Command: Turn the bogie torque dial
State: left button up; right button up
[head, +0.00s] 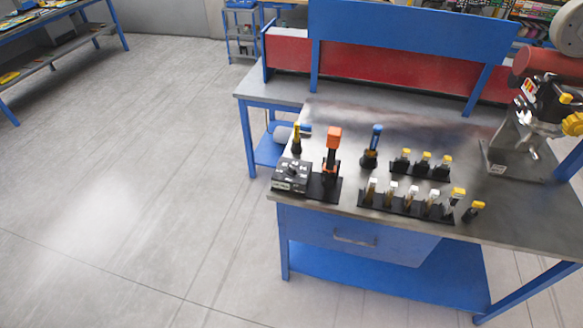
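A dark box (291,176) with a dial-like top and pale markings sits at the left front corner of the metal workbench (345,130). It looks like the torque dial, but its markings are too small to read. Right beside it, on a black base, stands an upright tool with an orange top (334,138). Neither of my grippers shows in the head view.
Behind the box stands a yellow-and-black tool (297,138); a blue-topped tool (375,143) is further right. Two black racks (408,207) (420,172) hold several yellow-topped or pale pieces. A machine (515,150) occupies the right end. Floor (150,180) left of the bench is clear.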

aim_at(290, 170)
jog(key=u, duration=0.4)
jog(key=k, duration=0.5)
jog(key=u, duration=0.6)
jog(key=i, duration=1.1)
jog(key=z, duration=0.95)
